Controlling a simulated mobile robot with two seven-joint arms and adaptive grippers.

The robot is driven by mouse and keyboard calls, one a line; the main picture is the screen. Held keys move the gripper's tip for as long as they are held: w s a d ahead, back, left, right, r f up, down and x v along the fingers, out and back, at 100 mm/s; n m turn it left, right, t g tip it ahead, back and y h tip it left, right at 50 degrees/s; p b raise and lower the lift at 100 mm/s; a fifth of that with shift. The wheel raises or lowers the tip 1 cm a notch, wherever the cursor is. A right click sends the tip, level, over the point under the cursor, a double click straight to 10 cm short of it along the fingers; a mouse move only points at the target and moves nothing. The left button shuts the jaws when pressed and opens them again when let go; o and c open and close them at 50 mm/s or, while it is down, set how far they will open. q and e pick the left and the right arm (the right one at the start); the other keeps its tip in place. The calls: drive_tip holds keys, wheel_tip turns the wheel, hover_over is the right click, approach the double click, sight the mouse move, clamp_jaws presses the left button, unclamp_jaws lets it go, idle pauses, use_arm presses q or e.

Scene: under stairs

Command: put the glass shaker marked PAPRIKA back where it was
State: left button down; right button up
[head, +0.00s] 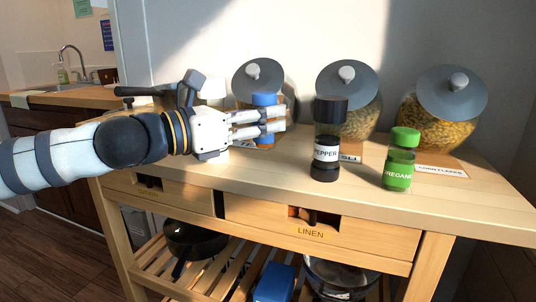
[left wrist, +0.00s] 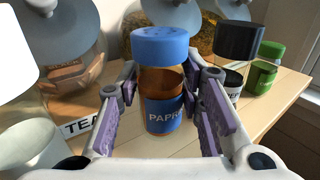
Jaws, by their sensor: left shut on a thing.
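The glass shaker marked PAPRIKA has a blue lid and a blue label around a brown filling. In the head view the shaker (head: 265,99) stands on the wooden tabletop, partly hidden behind my left gripper (head: 277,121). In the left wrist view the shaker (left wrist: 164,113) is upright between the two purple-padded fingers of my left gripper (left wrist: 160,125), with "PAPR" readable on its label. The gripper is shut on its body, below the lid. Whether its base touches the table is hard to tell. My right gripper is in neither view.
A black-lidded PEPPER shaker (head: 327,150) and a green OREGANO shaker (head: 400,160) stand to the right on the tabletop (head: 270,180). Several large grey-lidded jars, one labelled CORN FLAKES (head: 437,122), line the wall behind. The front strip of the tabletop is clear.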

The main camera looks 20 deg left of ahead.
sight(255, 139)
use_arm(q)
drive_tip(key=f, duration=0.1)
drive_tip(key=f+b, duration=0.1)
drive_tip(key=f, duration=0.1)
drive_tip(key=shift+w+d+f, duration=0.25)
drive_tip(key=shift+w+f, duration=0.1)
drive_tip(key=shift+f, duration=0.05)
drive_tip(key=shift+f+b, duration=0.1)
drive_tip(key=shift+b, duration=0.2)
drive_tip(key=shift+s, duration=0.1)
drive_tip(key=shift+f, duration=0.15)
drive_tip(key=c, duration=1.1)
unclamp_jaws()
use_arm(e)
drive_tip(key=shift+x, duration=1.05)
use_arm(q)
drive_tip(key=shift+r, duration=0.2)
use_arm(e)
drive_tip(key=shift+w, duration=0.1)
